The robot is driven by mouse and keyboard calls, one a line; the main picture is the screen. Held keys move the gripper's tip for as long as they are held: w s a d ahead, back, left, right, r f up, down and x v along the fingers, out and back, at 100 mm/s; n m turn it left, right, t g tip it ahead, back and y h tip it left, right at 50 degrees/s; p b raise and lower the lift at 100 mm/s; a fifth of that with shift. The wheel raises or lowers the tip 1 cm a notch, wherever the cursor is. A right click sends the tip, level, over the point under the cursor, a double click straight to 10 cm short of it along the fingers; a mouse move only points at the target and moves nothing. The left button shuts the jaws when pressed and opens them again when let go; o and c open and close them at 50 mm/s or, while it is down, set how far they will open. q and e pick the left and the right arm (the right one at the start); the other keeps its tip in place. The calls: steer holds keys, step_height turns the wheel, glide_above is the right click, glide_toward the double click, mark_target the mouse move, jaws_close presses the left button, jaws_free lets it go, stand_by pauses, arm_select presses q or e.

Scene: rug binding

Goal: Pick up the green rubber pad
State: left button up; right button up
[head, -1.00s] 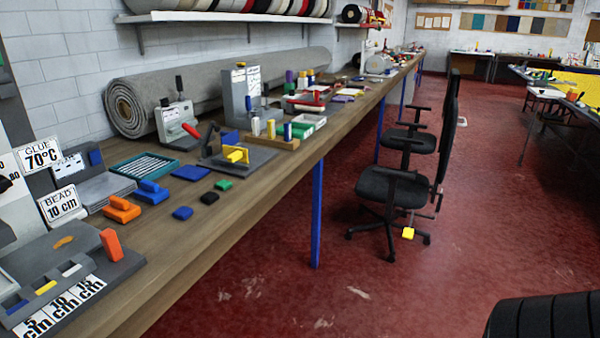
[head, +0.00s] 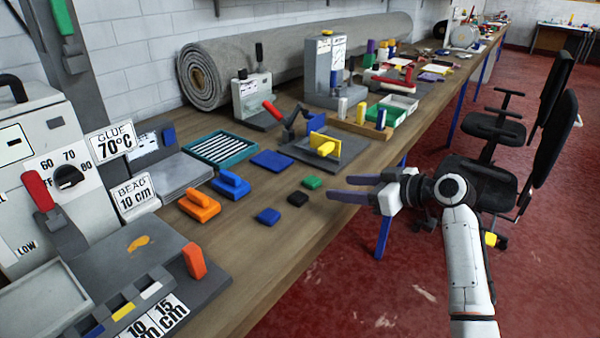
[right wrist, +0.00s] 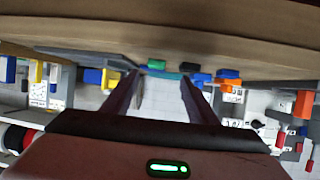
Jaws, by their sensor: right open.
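The green rubber pad (head: 312,182) is a small flat block lying on the wooden workbench, near its front edge. A black pad (head: 298,198) and a small blue pad (head: 268,216) lie to its left and nearer. My right gripper (head: 340,190) is open and empty. Its fingers point left toward the green pad, and a gap shows between the fingertips and the pad in the head view. In the right wrist view, the green pad (right wrist: 156,64) shows beyond the two spread fingers, between their tips. My left gripper is not in view.
A grey fixture with a yellow block (head: 322,143) stands behind the green pad. A flat blue pad (head: 272,160), an orange block (head: 200,206) and a blue-handled block (head: 231,184) lie to the left. A chair (head: 480,165) stands right of the bench.

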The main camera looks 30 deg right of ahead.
mark_target(315, 181)
steer(key=shift+w+a+r, duration=0.1)
steer(key=shift+w+r, duration=0.15)
steer(key=shift+w, duration=0.3)
steer(key=shift+x, duration=1.05)
steer(key=shift+w+a+f, duration=0.2)
steer(key=shift+w+f, duration=0.1)
steer(key=shift+w, duration=0.2)
steer(key=x, duration=0.3)
steer(key=p+x, duration=0.1)
steer(key=x, duration=0.1)
steer(key=shift+w+d, duration=0.15)
steer(key=shift+d, duration=0.25)
steer(key=shift+c, duration=1)
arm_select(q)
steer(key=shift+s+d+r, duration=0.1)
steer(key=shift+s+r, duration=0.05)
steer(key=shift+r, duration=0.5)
arm_select(e)
steer(key=c, duration=0.9)
